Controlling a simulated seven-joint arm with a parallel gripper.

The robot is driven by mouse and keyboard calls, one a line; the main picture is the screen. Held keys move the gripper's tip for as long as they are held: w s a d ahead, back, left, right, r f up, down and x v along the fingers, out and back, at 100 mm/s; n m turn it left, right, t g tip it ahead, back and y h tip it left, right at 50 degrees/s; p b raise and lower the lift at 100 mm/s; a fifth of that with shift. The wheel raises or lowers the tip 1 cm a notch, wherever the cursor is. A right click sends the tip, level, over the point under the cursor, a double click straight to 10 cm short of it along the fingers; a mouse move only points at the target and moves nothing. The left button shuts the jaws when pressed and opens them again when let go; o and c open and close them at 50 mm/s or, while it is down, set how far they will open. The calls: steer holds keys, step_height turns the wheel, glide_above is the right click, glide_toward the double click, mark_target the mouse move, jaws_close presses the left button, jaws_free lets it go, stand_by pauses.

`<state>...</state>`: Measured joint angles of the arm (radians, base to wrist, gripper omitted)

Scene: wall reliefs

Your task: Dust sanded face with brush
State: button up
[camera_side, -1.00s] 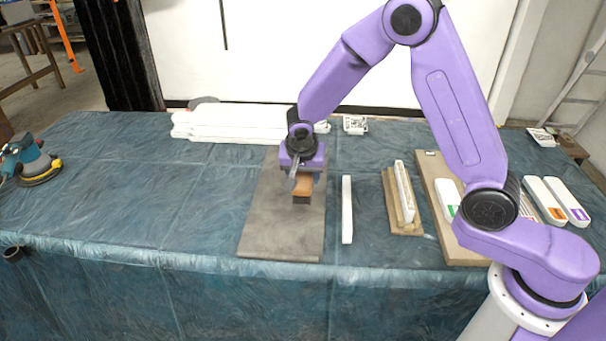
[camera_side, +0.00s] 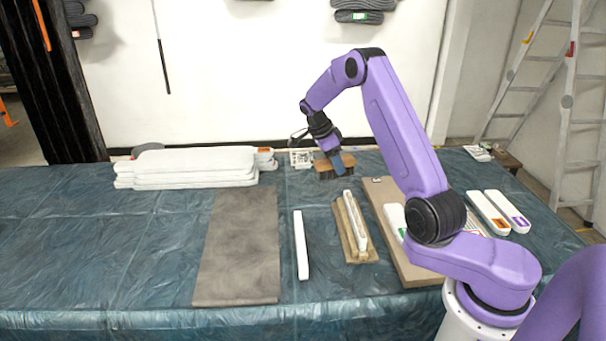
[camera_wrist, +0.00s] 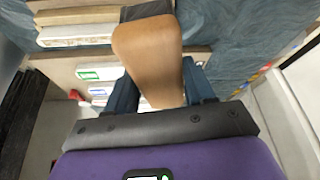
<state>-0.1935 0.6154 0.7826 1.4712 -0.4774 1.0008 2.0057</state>
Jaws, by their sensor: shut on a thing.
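My gripper (camera_side: 337,162) is shut on a wooden brush (camera_side: 323,168) at the back of the table. In the wrist view the brush's brown wooden body (camera_wrist: 150,52) sits between the blue fingers of my gripper (camera_wrist: 162,92). The dark bristles show faintly under the wood in the side view; I cannot tell whether they touch anything. A slim white piece (camera_side: 354,219) rests on a tan wooden holder (camera_side: 362,255), in front of the brush and apart from it. A separate white bar (camera_side: 301,245) lies to its left. I cannot tell which face is sanded.
A bare grey-brown mat (camera_side: 240,250) lies left of the white bar. White slabs (camera_side: 195,165) are stacked at the back left. A tan board (camera_side: 410,270) with labelled pieces lies at right, with two white pieces (camera_side: 490,212) beyond it. The blue-covered table's left side is clear.

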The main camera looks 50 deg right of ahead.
mark_target(350, 156)
steer(key=d, duration=0.1)
steer(key=s+d+m, duration=0.1)
steer(key=d, duration=0.1)
steer(key=s+d+m, duration=0.1)
steer(key=shift+s+d+g+y, duration=0.25)
steer(key=shift+d+g+y, duration=0.05)
steer(key=shift+g+y, duration=0.1)
steer(key=shift+f, duration=3.35)
steer(key=shift+s+a+f, duration=0.3)
steer(key=shift+a+f, duration=0.05)
steer(key=shift+f, duration=0.25)
steer(key=shift+s+a, duration=7.15)
steer(key=shift+s, duration=0.05)
steer(key=shift+w+d, duration=7.45)
steer(key=shift+d, duration=0.05)
steer(key=shift+r, duration=4.05)
